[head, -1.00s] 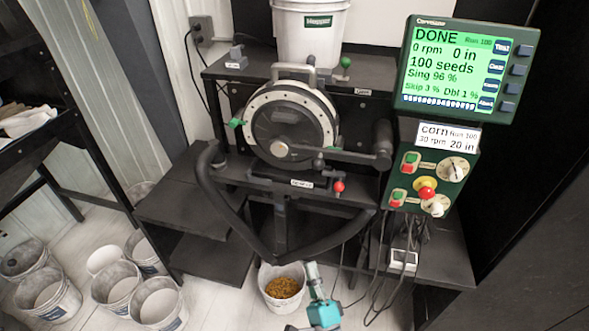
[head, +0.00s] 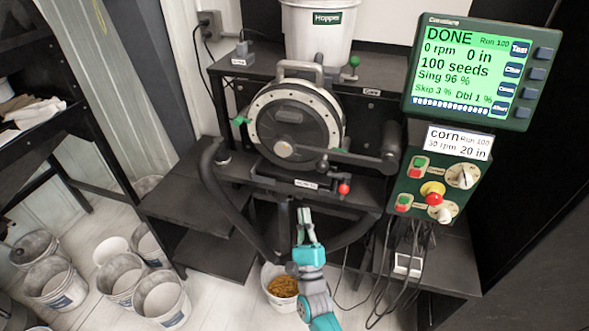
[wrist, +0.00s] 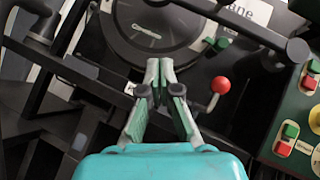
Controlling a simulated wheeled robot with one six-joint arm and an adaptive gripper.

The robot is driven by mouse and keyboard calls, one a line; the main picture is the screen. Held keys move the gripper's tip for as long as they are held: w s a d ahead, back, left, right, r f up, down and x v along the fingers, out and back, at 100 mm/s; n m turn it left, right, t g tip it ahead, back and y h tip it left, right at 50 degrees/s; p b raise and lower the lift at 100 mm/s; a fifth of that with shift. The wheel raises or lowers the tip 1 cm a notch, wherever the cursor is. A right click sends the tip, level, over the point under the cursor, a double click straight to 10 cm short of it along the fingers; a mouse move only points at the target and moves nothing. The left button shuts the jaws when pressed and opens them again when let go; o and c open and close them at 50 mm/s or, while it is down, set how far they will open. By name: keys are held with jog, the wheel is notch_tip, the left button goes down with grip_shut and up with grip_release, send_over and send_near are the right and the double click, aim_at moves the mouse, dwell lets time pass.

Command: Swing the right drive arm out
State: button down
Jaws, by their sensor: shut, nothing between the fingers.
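The round seed meter (head: 296,122) sits in its stand with a pale ring and a dark face. The right drive arm (head: 362,158) is a dark bar across the meter's lower right, running to a thick dark post (head: 390,142). In the wrist view the drive arm (wrist: 247,28) crosses the upper right, in front of the meter (wrist: 150,35). My gripper (head: 304,212) is shut and empty, below the meter and lower left of the arm, apart from it. In the wrist view its fingertips (wrist: 160,65) meet in front of the meter's lower edge.
A red knob (head: 344,188) on a lever stands right of my gripper. A curved dark hose (head: 228,205) loops below the meter. A bucket of corn (head: 280,286) is on the floor. The control box (head: 436,185) and display (head: 470,70) stand right.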

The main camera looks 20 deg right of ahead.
aim_at(292, 139)
jog(key=s+a+r+x, duration=0.1)
jog(key=a+r+x, duration=0.1)
jog(key=x, duration=1)
jog(key=shift+w+r, duration=0.2)
jog(key=shift+w, duration=0.05)
notch_tip(292, 139, up, 9)
jog(key=m+g+h, duration=0.1)
jog(key=m+h, duration=0.3)
jog(key=m, duration=0.1)
jog(key=m+g+h, duration=0.1)
jog(key=m+h, duration=0.3)
jog(key=shift+w+a+m+h, duration=0.1)
jog(key=shift+a+m+h, duration=0.05)
jog(key=shift+m+h, duration=0.2)
jog(key=s+d+r+m+g+h, duration=0.3)
jog(key=s+d+r+m+g, duration=0.2)
jog(key=r+m+g, duration=0.4)
jog(key=s+d+r+m+g+h, duration=0.4)
jog(key=d+r+m+g, duration=0.4)
jog(key=m, duration=0.7)
jog(key=shift+s+d+r+g, duration=0.3)
jog(key=shift+s+r+g, duration=0.15)
jog(key=shift+r+g, duration=0.25)
